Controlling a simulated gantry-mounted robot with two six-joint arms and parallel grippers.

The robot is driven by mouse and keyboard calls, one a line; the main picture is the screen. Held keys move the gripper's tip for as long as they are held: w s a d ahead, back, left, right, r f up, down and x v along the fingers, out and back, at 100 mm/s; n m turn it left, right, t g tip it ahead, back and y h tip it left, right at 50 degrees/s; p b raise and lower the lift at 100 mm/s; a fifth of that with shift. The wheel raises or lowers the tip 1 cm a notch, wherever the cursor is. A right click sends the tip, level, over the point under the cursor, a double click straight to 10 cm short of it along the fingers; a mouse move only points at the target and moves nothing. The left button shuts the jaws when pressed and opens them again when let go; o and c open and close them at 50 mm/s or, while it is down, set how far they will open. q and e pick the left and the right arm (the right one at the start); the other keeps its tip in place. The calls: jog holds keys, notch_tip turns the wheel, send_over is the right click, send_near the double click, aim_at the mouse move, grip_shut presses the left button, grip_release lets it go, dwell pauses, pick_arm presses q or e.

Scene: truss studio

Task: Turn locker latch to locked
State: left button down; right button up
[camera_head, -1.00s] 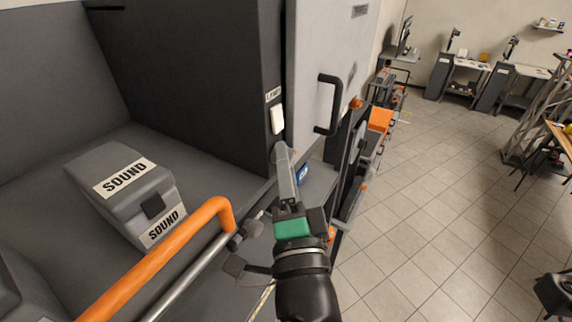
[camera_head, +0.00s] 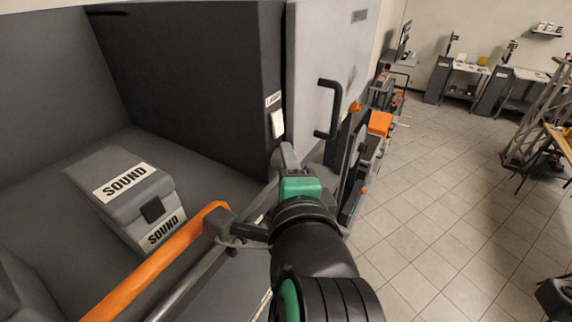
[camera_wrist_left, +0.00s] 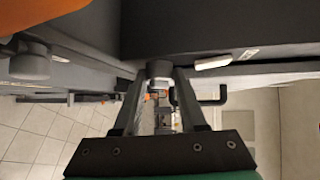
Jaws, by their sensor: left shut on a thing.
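The locker is a dark grey cabinet (camera_head: 190,60) with a light grey door (camera_head: 320,50) and a black bar handle (camera_head: 329,108). A white piece (camera_head: 277,124) under a small label (camera_head: 273,99) sits on its edge; it also shows in the left wrist view (camera_wrist_left: 213,62). Below it, my left gripper (camera_head: 284,157) reaches the locker's lower corner. In the left wrist view its fingers (camera_wrist_left: 160,78) are shut on a round grey knob (camera_wrist_left: 158,67), seemingly the latch. In the head view the fingers and wrist mostly hide this knob. My right gripper is not in view.
An orange rail (camera_head: 160,270) runs close left of my left arm. A grey case marked SOUND (camera_head: 125,185) lies on the shelf behind it. Equipment with orange parts (camera_head: 378,122) stands past the door. Tiled floor (camera_head: 440,200) at the right is open.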

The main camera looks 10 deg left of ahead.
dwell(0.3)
pick_arm(q)
jog(key=c, duration=0.8)
grip_release()
jog(key=shift+o, duration=0.2)
jog(key=shift+s, duration=0.1)
jog(key=v, duration=1.1)
jog(key=shift+s+d+r, duration=0.15)
jog(key=shift+r, duration=0.05)
